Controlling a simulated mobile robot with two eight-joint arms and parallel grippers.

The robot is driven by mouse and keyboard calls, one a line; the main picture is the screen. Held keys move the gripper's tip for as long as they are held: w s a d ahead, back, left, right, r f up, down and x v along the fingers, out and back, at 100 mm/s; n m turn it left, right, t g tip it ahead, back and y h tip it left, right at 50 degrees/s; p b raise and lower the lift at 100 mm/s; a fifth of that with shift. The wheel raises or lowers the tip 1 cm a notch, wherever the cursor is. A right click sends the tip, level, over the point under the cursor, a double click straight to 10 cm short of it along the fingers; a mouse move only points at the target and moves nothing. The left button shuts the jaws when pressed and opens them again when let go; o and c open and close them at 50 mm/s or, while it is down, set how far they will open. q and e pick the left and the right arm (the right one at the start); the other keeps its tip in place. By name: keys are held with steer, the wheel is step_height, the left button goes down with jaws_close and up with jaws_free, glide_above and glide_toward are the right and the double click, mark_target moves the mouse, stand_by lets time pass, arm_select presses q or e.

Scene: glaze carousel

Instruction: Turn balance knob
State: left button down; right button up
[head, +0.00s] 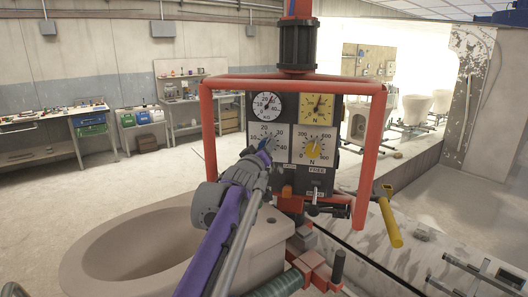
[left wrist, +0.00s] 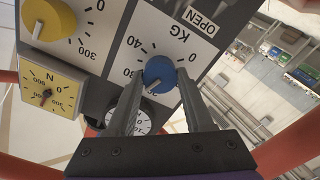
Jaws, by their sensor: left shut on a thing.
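The control panel (head: 293,170) stands inside a red tube frame. Its blue knob (left wrist: 160,72) sits on a white KG scale plate, and only a bit of the knob shows in the head view (head: 264,145). My left gripper (left wrist: 159,88) has one finger on each side of the blue knob and is shut on it. The knob's grey pointer faces down and left in the left wrist view, which sees the panel upside down. My left gripper and arm partly cover the knob in the head view (head: 257,157). My right gripper is not in view.
A yellow knob (head: 312,149) sits right of the blue one. A round white gauge (head: 267,106) and a yellow N gauge (head: 318,107) are above. The red frame (head: 208,130) surrounds the panel closely. A beige ceramic basin (head: 85,255) is below left; a yellow handle (head: 390,222) is at right.

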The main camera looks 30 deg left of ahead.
arm_select(q)
steer(key=shift+n, duration=0.5)
steer(key=shift+c, duration=1.4)
jaws_free()
steer(key=b+v, duration=0.1)
steer(key=v, duration=0.9)
steer(key=shift+s+b, duration=0.3)
steer(key=shift+s, duration=0.1)
